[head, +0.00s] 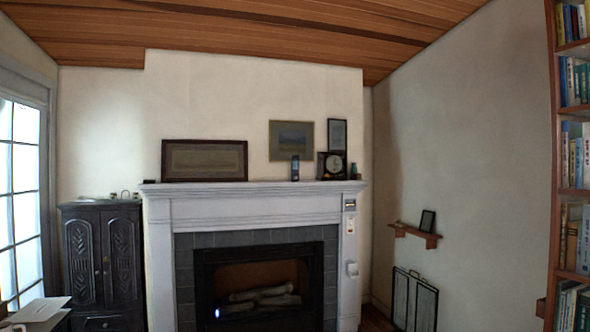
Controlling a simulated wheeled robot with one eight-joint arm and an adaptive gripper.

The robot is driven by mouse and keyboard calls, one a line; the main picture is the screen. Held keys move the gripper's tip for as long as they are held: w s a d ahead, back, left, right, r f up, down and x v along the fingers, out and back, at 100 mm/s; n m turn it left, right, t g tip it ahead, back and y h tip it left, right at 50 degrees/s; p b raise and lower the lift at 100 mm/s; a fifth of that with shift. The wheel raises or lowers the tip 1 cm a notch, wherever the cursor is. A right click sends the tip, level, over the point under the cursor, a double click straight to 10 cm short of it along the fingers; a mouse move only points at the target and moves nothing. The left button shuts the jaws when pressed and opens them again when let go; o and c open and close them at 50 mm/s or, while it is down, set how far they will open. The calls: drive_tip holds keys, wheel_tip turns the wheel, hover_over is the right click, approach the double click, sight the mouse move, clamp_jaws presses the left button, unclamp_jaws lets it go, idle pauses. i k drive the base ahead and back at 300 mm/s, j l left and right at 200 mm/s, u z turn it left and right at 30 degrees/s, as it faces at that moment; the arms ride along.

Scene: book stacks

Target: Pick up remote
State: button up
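No remote can be made out for certain in the head view. A small dark upright object (295,168) stands on the white mantel (250,190); it is too small to tell what it is. A small light-coloured device (350,224) is on the right side of the fireplace surround, and I cannot tell if it is a remote. My gripper is not in view.
A fireplace (262,284) with logs is ahead. A dark carved cabinet (102,262) and a window (20,195) are at left. A folding screen (413,300) and a small wall shelf (415,235) are at right, beside a tall bookcase (551,130).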

sight(295, 161)
drive_tip(key=i+z, duration=0.35)
drive_tip(key=i, duration=0.6)
drive_tip(key=i+u, duration=0.1)
drive_tip(key=i, duration=0.45)
drive_tip(key=i+l+u, duration=0.1)
drive_tip(key=i, duration=0.5)
drive_tip(key=i+l+u, duration=0.1)
drive_tip(key=i, duration=0.45)
drive_tip(key=i+l+u, duration=0.1)
drive_tip(key=i, duration=0.45)
drive_tip(key=l, duration=0.1)
